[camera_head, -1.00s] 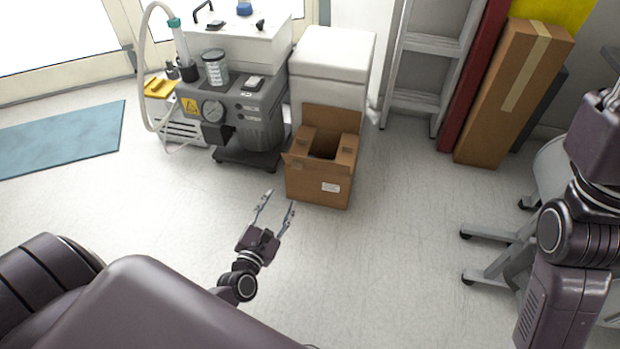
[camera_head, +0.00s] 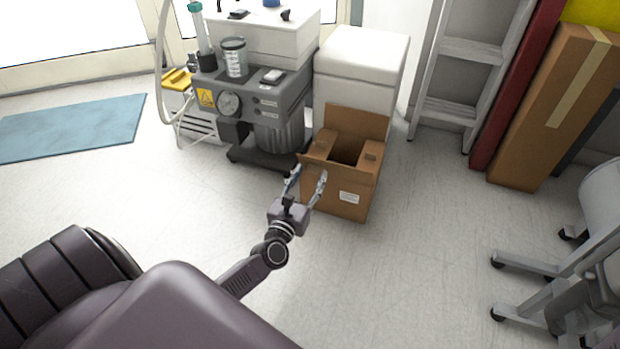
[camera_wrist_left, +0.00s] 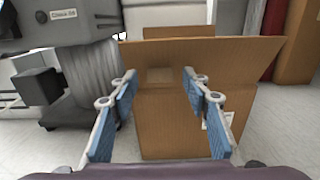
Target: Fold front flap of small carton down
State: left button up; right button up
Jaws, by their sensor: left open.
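The small carton (camera_head: 336,195) stands on the floor in the middle of the head view, with a white label on its front side. Its back flap (camera_head: 357,121) stands upright, and its top is open with a dark inside. In the left wrist view the front flap (camera_wrist_left: 205,52) rises and leans out toward my gripper. My left gripper (camera_head: 307,175) is open and empty, just in front of the carton's front left side. In the left wrist view its blue-padded fingers (camera_wrist_left: 160,100) point at the carton wall below the flap. I cannot tell whether they touch it. My right gripper is out of view.
The grey compressor (camera_head: 262,110) stands close to the carton's left. A white bin-like box (camera_head: 362,65) is right behind it. A ladder (camera_head: 450,80) and a tall cardboard box (camera_head: 550,110) lean at the back right.

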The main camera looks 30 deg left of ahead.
pick_arm(q)
jog(key=shift+w, duration=0.15)
jog(key=shift+c, duration=0.5)
grip_shut()
